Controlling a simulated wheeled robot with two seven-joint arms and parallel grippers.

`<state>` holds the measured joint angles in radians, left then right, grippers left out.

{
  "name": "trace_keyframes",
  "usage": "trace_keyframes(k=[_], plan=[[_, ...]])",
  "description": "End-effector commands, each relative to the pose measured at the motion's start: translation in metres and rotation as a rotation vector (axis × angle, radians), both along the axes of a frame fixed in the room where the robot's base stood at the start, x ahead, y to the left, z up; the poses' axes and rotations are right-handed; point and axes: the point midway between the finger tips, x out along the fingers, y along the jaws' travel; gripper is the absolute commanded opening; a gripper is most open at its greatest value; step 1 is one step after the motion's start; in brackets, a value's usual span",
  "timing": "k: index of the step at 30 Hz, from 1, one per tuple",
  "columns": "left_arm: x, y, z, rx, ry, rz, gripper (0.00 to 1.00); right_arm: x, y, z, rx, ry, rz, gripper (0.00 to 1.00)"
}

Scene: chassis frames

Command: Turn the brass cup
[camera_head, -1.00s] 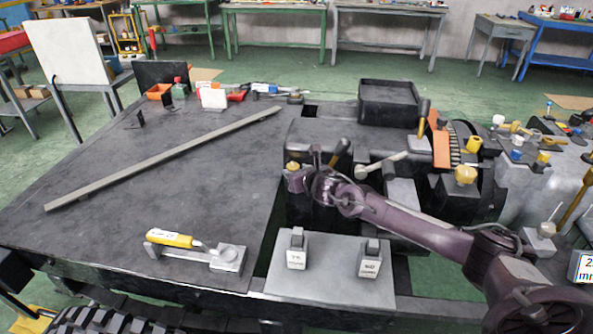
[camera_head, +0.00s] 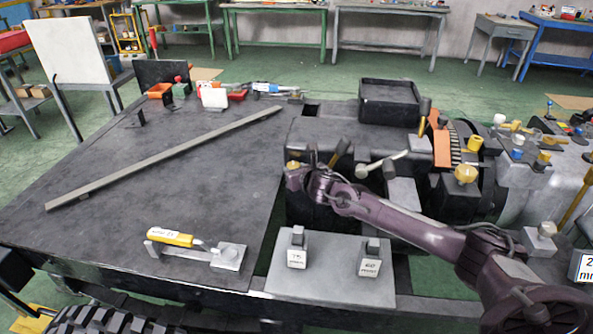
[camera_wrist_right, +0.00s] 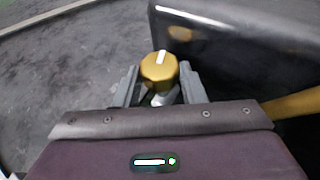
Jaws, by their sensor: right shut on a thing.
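The brass cup (camera_head: 292,166) is a small gold-coloured knob at the left edge of the dark machine block, beside the flat plate. In the right wrist view the cup (camera_wrist_right: 157,72) is a faceted gold cap with a white mark on top. My right gripper (camera_head: 295,172) reaches in from the right and is shut on the cup. In the wrist view its grey fingers stand on either side of the cup, which hides part of them. What lies below the cup is mostly hidden. My left gripper is not in view.
A large dark plate (camera_head: 120,218) with a long grey bar (camera_head: 165,158) fills the left. A yellow-handled tool (camera_head: 172,238) lies near its front edge. A grey stand (camera_head: 330,280) with labelled blocks is in front. A black tray (camera_head: 390,103) and levers stand behind my arm.

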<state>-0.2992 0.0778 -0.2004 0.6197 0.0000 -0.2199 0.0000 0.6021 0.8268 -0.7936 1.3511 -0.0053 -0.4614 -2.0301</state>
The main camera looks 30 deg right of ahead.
Motion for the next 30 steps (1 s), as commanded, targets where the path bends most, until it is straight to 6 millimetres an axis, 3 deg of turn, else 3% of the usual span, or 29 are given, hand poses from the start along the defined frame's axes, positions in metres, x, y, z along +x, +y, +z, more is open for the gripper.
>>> trace_keyframes(k=[8, 24, 30], plan=[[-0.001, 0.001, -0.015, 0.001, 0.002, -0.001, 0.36, 0.001, 0.006, -0.003, 0.001, -0.001, -0.162, 0.14], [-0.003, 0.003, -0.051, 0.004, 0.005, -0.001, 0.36, 0.008, 0.016, 0.0, 0.001, -0.005, -0.671, 0.14], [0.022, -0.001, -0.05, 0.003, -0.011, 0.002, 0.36, 0.011, 0.019, 0.0, 0.001, -0.004, -0.861, 0.14]])
